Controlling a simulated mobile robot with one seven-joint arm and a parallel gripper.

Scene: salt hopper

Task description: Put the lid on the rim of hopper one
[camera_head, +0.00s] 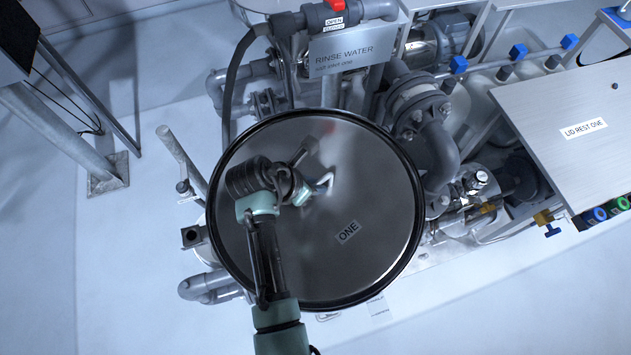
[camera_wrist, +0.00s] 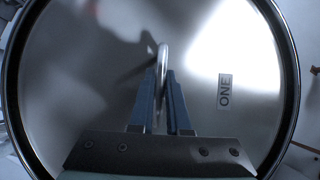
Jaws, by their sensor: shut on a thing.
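The round metal lid (camera_head: 375,205), marked ONE, lies over the round opening of hopper one in the head view, inside a dark rim (camera_head: 420,190). In the wrist view the lid (camera_wrist: 95,60) fills most of the picture, with the dark rim (camera_wrist: 291,70) around it. My gripper (camera_head: 322,185) is over the lid's middle. In the wrist view my gripper (camera_wrist: 164,85) has its two blue fingers shut on the lid's upright handle (camera_wrist: 162,58). I cannot tell whether the lid touches the rim all round. The hopper body below is mostly hidden.
A metal shelf labelled LID REST ONE (camera_head: 560,95) is at the right and its top is bare. Grey pipes and valves (camera_head: 425,115) crowd the hopper's right side. A RINSE WATER sign (camera_head: 345,57) and a red-handled valve (camera_head: 335,5) stand behind.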

